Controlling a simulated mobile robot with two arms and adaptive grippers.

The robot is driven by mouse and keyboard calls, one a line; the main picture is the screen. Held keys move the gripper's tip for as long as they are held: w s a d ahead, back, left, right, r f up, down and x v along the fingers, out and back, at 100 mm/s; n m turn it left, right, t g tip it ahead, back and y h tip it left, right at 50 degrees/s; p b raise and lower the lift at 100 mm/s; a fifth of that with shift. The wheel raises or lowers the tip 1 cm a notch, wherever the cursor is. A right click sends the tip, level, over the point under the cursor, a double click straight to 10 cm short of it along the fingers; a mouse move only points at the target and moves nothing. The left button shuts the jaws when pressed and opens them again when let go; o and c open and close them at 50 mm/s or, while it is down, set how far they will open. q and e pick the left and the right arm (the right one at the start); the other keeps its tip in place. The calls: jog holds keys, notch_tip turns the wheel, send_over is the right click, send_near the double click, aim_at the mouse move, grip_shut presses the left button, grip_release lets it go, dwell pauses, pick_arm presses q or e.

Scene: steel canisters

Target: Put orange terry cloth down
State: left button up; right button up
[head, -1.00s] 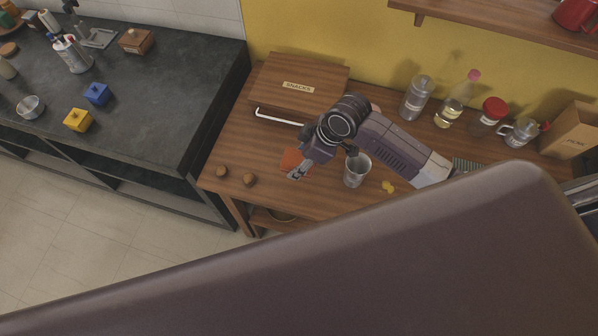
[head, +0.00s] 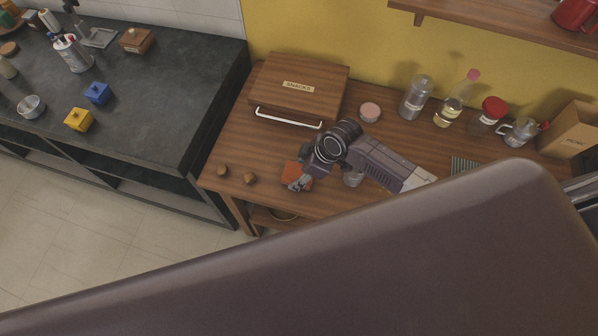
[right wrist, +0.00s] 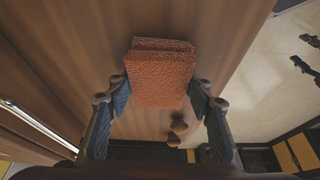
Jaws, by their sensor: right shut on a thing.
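The orange terry cloth (head: 290,169) is a small folded block, partly hidden by my right gripper (head: 298,184) in the head view. In the right wrist view the cloth (right wrist: 158,78) sits between the two fingers of the right gripper (right wrist: 163,92), which is shut on it. The gripper is low over the front part of the wooden table (head: 240,140). I cannot tell whether the cloth touches the tabletop.
Two small brown knobs (head: 249,178) lie left of the gripper. A metal cup (head: 353,179) is right of it, mostly behind my arm. A wooden SNACKS box (head: 300,75) and a pink round item (head: 370,112) are at the back. Bottles (head: 415,97) line the wall.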

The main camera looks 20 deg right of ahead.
jog(key=shift+s+d+f, duration=0.1)
jog(key=shift+s+f, duration=0.15)
jog(key=shift+f, duration=0.2)
jog(key=o, duration=0.7)
jog(key=shift+o, duration=1.3)
jog(key=shift+f, duration=0.1)
jog(key=shift+o, duration=0.3)
jog(key=shift+w+f, duration=0.15)
jog(key=shift+r, duration=0.6)
jog(key=v, duration=1.2)
jog(key=shift+r, duration=0.15)
